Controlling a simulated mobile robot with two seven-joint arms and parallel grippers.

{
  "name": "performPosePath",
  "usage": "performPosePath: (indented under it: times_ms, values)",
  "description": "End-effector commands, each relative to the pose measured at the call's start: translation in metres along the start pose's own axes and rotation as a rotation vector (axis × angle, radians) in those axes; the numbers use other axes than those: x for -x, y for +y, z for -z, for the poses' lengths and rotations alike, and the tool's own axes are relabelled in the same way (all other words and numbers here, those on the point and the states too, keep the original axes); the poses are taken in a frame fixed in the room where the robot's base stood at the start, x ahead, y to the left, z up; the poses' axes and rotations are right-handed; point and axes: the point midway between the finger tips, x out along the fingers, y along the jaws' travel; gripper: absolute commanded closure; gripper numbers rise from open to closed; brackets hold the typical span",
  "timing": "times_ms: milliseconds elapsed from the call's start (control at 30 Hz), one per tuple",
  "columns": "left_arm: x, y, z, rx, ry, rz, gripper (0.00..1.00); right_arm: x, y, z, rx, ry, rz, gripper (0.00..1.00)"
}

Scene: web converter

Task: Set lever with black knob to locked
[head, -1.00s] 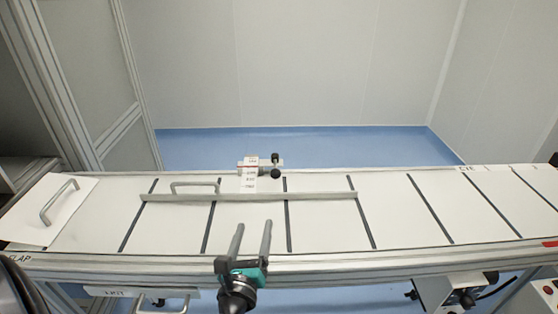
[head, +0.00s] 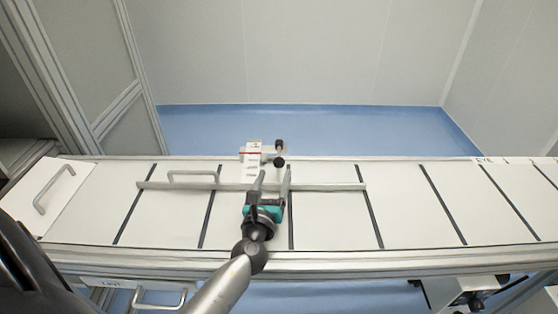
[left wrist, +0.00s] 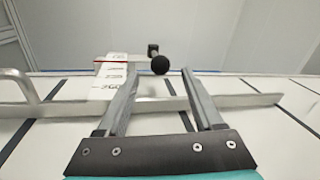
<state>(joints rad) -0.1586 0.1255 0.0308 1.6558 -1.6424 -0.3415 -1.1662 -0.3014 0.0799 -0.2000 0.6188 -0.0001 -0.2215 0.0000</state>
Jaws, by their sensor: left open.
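The lever's black knob (head: 279,162) sits at the far edge of the white conveyor table, just right of a white labelled block (head: 251,163). A second dark end shows above the knob, on the lever's short arm. In the left wrist view the round black knob (left wrist: 160,65) is ahead, between and beyond the fingertips. My left gripper (head: 275,172) is open and empty over the table, its fingers pointing at the knob and apart from it. The label's text is too small to read. My right gripper is not in view.
A long metal rail (head: 330,187) with a handle (head: 192,175) lies across the table in front of the lever. A flap with a handle (head: 50,190) is at the left end. The table's right part is clear.

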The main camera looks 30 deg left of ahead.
Motion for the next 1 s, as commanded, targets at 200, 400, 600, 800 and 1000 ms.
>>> performPosePath:
  times_ms: [200, 400, 600, 800, 1000]
  values:
    - [-0.036, 0.0, 0.0, 0.0, -0.002, 0.0, 0.32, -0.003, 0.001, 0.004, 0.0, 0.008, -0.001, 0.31]
    - [-0.057, 0.0, 0.001, 0.001, 0.0, 0.0, 0.32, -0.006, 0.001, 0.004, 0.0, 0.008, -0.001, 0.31]
    - [-0.066, 0.0, 0.001, 0.001, 0.001, 0.0, 0.32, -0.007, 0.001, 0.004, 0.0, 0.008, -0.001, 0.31]
    - [-0.067, 0.0, 0.0, 0.001, 0.0, 0.001, 0.32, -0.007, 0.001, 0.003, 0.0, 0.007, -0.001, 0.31]
    - [-0.066, 0.0, 0.0, 0.001, 0.0, 0.0, 0.46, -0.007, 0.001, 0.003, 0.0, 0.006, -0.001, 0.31]
